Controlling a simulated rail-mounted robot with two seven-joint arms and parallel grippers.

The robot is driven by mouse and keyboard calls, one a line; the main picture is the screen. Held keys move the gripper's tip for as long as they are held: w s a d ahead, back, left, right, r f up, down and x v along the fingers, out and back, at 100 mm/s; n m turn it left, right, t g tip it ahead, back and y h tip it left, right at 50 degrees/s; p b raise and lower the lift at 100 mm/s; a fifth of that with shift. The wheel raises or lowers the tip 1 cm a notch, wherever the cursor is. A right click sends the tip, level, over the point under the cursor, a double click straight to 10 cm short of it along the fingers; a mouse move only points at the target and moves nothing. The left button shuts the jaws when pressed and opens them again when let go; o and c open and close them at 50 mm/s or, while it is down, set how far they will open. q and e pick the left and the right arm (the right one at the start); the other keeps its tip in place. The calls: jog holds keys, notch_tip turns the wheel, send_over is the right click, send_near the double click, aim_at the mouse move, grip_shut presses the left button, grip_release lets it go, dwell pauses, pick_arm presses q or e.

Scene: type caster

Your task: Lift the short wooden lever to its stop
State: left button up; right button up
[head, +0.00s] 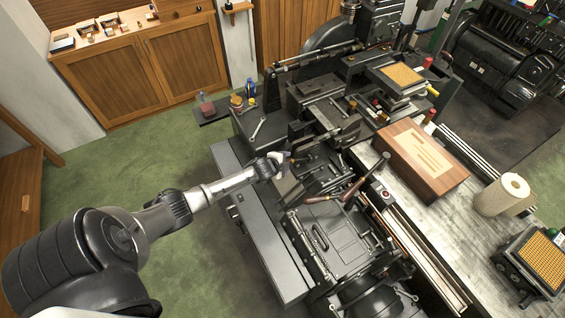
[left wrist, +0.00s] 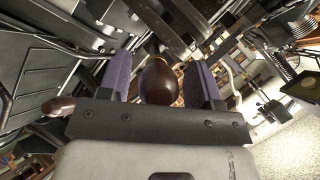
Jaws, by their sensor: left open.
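The short wooden lever's dark brown rounded handle (left wrist: 160,82), with a brass ring at its far end, shows in the left wrist view. It lies between the two purple-lined fingers of my left gripper (left wrist: 161,78). The gripper is open, with narrow gaps visible on both sides of the handle. In the head view my left gripper (head: 284,158) is at the near side of the type caster (head: 335,215), and it mostly hides the handle. My right gripper is not in view.
Another brown wooden handle (left wrist: 62,105) shows left of the gripper in the left wrist view. In the head view a longer wooden-handled lever (head: 352,189) rises to the right. A wrench (head: 258,127) lies on the machine's shelf. Green floor on the left is clear.

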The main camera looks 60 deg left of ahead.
pick_arm(q)
jog(key=v, duration=1.3)
jog(key=shift+s+r, duration=0.25)
jog(key=shift+r, duration=0.05)
jog(key=shift+d, duration=0.1)
